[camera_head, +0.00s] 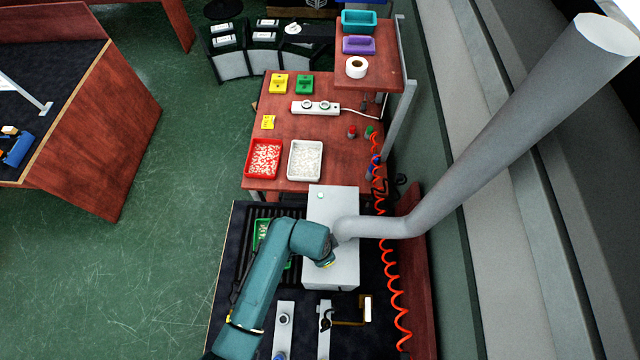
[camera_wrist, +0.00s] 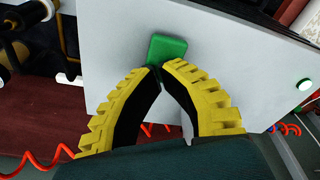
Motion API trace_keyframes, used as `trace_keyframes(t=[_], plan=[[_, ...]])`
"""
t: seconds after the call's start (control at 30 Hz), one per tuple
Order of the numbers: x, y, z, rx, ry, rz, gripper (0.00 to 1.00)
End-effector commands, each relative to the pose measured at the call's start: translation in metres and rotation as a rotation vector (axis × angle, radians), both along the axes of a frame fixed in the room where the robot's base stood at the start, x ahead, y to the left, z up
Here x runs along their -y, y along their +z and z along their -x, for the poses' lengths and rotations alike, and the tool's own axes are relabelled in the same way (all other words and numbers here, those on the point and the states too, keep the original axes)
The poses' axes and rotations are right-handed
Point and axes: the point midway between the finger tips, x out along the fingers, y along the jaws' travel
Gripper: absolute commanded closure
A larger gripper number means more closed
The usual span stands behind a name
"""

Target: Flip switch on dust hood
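The dust hood (camera_head: 345,262) is a white box with a wide grey pipe rising from it to the upper right in the head view. Its pale panel (camera_wrist: 230,75) fills the middle of the wrist view. A green, square-ended switch (camera_wrist: 168,48) stands out at the middle of that panel. My gripper (camera_wrist: 158,68) has yellow, ribbed fingers with black inner sides. The fingertips are together at the lower edge of the switch and overlap it in the picture; I cannot tell whether they touch it. In the head view my teal arm hides most of the gripper.
A small round button (camera_wrist: 304,84) sits at the panel's right. A coiled red hose (camera_head: 390,275) hangs right of the hood. A red tray (camera_head: 248,160) and a white tray (camera_head: 290,161) stand on the table behind.

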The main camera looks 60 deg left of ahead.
Motion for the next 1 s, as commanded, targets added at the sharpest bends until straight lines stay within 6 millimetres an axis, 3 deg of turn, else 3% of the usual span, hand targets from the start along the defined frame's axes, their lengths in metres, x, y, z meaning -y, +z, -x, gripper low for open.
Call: trace_keyframes(t=[0.7,1.0], plan=[[0.0,0.066,-0.001,0.003,0.0,-0.001,1.0],[0.0,0.067,-0.001,0.002,0.0,-0.001,1.0]])
